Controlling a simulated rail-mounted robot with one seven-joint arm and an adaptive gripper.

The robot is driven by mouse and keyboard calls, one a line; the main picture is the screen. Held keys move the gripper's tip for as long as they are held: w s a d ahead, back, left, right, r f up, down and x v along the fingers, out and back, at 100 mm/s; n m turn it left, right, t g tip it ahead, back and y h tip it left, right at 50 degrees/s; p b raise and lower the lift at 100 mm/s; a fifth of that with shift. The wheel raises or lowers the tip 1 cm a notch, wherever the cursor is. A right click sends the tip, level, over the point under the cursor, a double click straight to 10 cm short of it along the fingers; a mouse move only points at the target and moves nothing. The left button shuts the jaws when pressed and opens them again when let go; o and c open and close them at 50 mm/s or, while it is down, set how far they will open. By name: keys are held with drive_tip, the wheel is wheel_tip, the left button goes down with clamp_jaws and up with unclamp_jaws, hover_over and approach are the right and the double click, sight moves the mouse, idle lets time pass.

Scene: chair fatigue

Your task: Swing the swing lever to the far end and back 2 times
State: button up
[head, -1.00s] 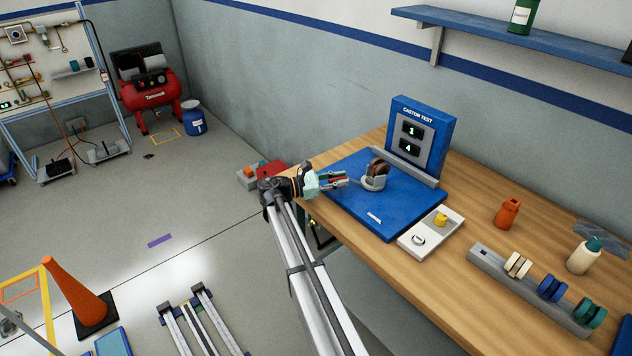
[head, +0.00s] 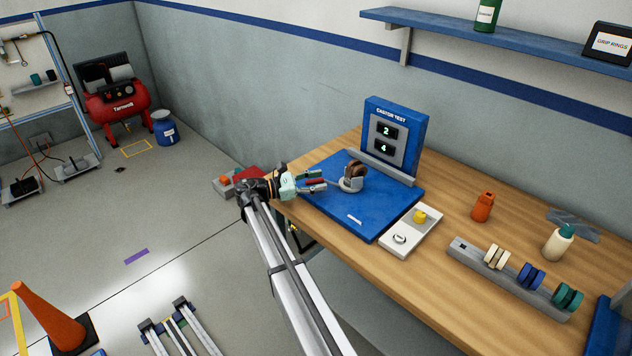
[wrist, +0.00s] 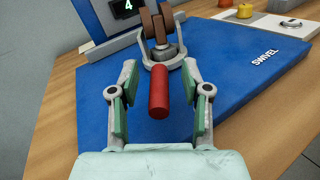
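The swing lever is a red cylindrical handle (wrist: 158,92) on the pale fork of a brown-wheeled castor (head: 355,174), on the blue test plate (head: 372,218). In the wrist view the handle points back toward my gripper (head: 318,181), and the brown wheel (wrist: 160,22) is beyond it. The two fingers are spread on either side of the handle, with a visible gap on both sides. The blue CASTOR TEST panel (head: 410,112) reads 2 above 4 in the head view.
A white tray (head: 428,240) with a yellow knob and a ring sits beside the plate. An orange bottle (head: 482,207), a cream bottle (head: 559,243) and a grey rack (head: 482,267) of wheels stand further right on the wooden bench. A wall shelf (head: 470,27) hangs above.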

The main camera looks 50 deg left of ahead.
drive_tip(key=v, duration=1.2)
idle(0.3)
